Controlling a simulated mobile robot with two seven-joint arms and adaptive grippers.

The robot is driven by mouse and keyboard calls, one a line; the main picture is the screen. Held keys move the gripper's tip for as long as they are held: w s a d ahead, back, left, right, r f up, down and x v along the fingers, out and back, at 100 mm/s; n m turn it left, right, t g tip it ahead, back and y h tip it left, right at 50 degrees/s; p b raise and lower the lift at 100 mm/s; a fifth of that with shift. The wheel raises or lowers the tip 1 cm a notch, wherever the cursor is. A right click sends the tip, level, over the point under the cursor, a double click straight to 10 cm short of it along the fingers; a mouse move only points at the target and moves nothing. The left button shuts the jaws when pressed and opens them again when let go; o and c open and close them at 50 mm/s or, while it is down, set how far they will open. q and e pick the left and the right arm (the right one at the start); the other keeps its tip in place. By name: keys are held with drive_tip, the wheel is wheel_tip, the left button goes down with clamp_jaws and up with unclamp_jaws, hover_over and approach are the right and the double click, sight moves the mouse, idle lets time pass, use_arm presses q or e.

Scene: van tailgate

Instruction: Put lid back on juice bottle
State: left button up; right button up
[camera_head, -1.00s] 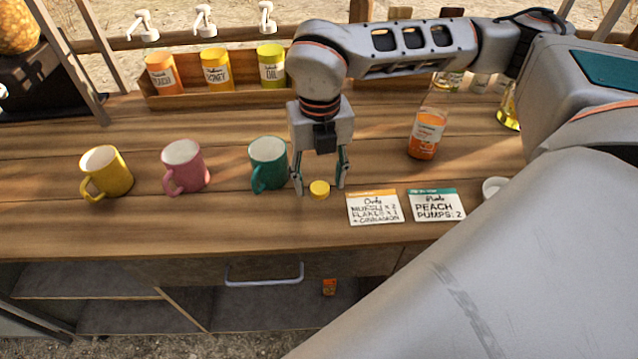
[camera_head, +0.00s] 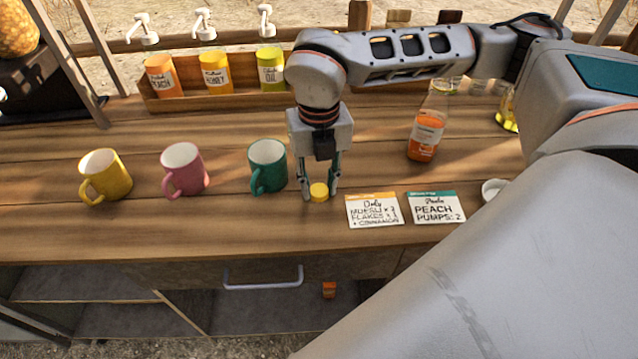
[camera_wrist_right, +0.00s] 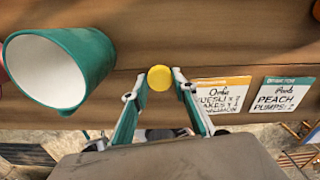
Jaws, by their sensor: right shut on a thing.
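The yellow lid (camera_head: 319,191) is at the wooden counter's surface, between the green mug and the order card. My right gripper (camera_head: 320,194) points down over it, its fingers shut on the lid from both sides. In the right wrist view the lid (camera_wrist_right: 160,78) sits between the fingertips (camera_wrist_right: 160,82). I cannot tell whether the lid is still touching the counter. The juice bottle (camera_head: 425,135), clear with orange juice and a label, stands upright and uncapped to the right, behind the cards. My left gripper is not in view.
A green mug (camera_head: 268,165) stands close left of my right gripper, with pink (camera_head: 185,169) and yellow (camera_head: 105,176) mugs farther left. An order card (camera_head: 373,210) and a peach card (camera_head: 437,207) lie to the right. A white cup (camera_head: 493,189) sits near my arm.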

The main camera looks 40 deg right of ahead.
sight(319, 190)
wheel_tip(319, 190, up, 20)
drive_tip(key=p, duration=0.2)
drive_tip(key=shift+f, duration=0.1)
idle(0.5)
